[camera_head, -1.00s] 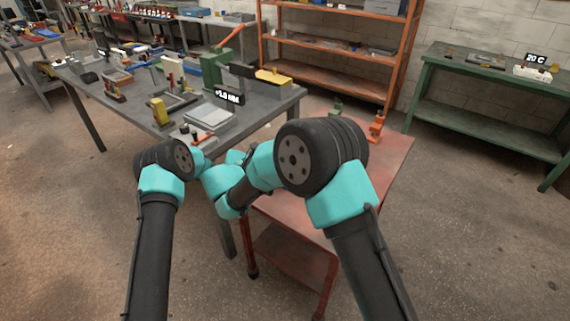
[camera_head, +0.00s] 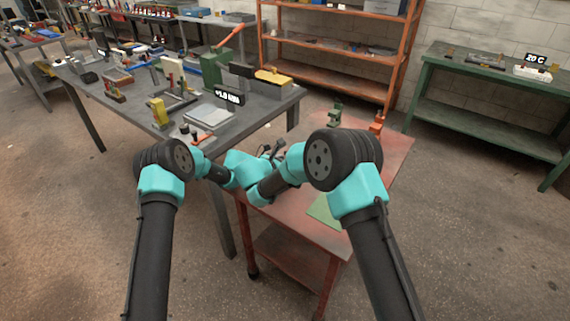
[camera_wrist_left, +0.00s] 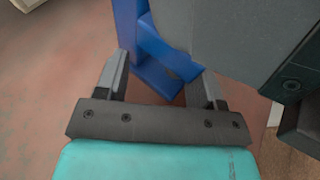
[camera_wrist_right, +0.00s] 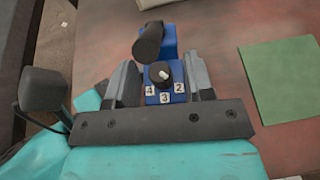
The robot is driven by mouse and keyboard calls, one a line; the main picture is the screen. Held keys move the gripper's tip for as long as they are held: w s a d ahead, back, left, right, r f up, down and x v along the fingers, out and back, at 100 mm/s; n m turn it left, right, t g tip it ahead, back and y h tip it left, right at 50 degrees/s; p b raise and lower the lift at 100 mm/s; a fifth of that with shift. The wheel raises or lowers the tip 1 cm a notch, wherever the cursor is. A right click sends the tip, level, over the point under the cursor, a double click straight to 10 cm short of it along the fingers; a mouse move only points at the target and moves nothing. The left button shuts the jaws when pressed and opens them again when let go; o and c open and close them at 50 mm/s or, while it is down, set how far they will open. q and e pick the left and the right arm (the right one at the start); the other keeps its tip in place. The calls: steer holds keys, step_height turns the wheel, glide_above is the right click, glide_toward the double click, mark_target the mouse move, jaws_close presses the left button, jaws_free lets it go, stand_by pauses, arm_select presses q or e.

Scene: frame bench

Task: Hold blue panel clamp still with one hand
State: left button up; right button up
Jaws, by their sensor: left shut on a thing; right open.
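The blue panel clamp (camera_wrist_left: 152,66) shows in the left wrist view as a blue upright and foot. My left gripper (camera_wrist_left: 162,78) is shut on its foot. In the right wrist view the blue panel clamp (camera_wrist_right: 178,92) carries a dark knob (camera_wrist_right: 160,74) with labels 4, 3 and 2, and a dark round handle (camera_wrist_right: 149,42) above it. My right gripper (camera_wrist_right: 160,66) is open, with one finger on each side of the knob block. I cannot tell whether its fingers touch the block. In the head view my arms hide the clamp.
The red cart top (camera_head: 295,205) lies under both grippers. A green square (camera_wrist_right: 283,78) lies flat to the right of the clamp. A green fixture (camera_head: 334,115) and an orange one (camera_head: 377,122) stand at the cart's back edge. The grey bench (camera_head: 262,108) is crowded.

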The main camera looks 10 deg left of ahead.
jaws_close()
stand_by(0.5)
steer(key=shift+w+m+g+h, duration=0.1)
steer(key=shift+m+g+h, duration=1)
steer(key=shift+m+h, duration=0.3)
jaws_free()
steer(key=shift+r, duration=0.1)
